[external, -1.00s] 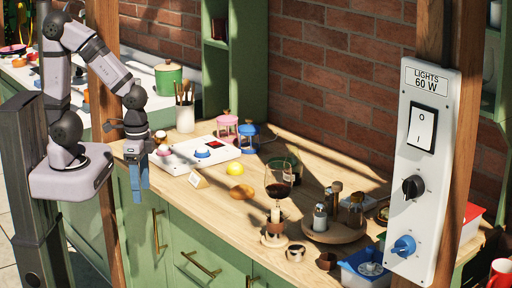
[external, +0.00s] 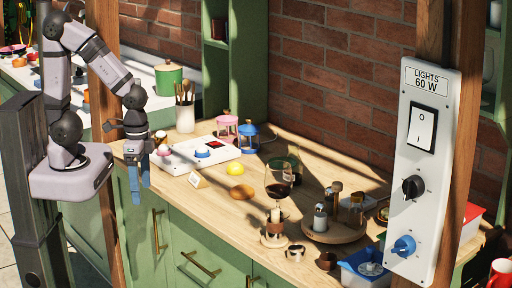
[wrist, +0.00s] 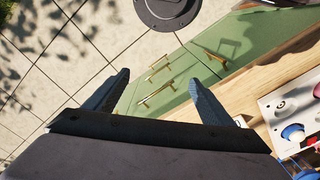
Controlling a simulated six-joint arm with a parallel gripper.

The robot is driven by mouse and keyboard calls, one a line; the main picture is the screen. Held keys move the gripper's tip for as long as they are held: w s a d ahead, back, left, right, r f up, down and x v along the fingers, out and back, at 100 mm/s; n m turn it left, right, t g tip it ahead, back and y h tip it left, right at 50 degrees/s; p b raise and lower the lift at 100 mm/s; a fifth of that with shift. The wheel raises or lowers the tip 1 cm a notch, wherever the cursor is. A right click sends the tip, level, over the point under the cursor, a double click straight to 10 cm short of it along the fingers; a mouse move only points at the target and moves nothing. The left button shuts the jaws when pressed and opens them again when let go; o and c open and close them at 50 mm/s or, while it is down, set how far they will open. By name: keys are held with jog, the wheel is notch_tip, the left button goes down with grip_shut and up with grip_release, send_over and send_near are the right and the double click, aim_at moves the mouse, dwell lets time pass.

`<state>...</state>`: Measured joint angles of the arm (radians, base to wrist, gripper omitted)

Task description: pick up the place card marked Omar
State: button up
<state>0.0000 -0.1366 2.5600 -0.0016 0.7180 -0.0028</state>
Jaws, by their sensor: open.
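A small white tent-shaped place card (external: 197,180) stands on the wooden counter, near its front edge and in front of the white switch panel. Its writing is too small to read, so I cannot tell whether it says Omar. My gripper (external: 138,186) hangs to the left of the card, just off the counter's front edge, with its blue fingers pointing down. In the wrist view the two fingers (wrist: 159,79) are well apart with nothing between them.
The white panel (external: 181,155) with coloured knobs lies close to my gripper. A lemon (external: 235,169), a wine glass (external: 278,180) and a round wooden tray (external: 334,232) of bottles are further right. Green drawers (external: 190,240) with brass handles are below the counter.

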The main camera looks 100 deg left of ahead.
jog(key=s+a+r+n+g+h+p, duration=0.2)
jog(key=s+a+r+n+g+p, duration=0.3)
jog(key=p, duration=0.7)
jog(key=n+t+y, duration=0.2)
jog(key=t+y, duration=0.3)
jog(key=t, duration=0.4)
send_over(197, 174)
jog(key=s+d, duration=0.1)
jog(key=s, duration=0.1)
jog(key=shift+w+d+f, duration=0.1)
jog(key=shift+f, duration=1.1)
jog(key=shift+w+d+f, duration=0.1)
jog(key=shift+f, duration=1.05)
jog(key=shift+a+f, duration=0.2)
jog(key=shift+f, duration=0.4)
jog(key=shift+p+x, duration=0.75)
jog(key=shift+x, duration=1.2)
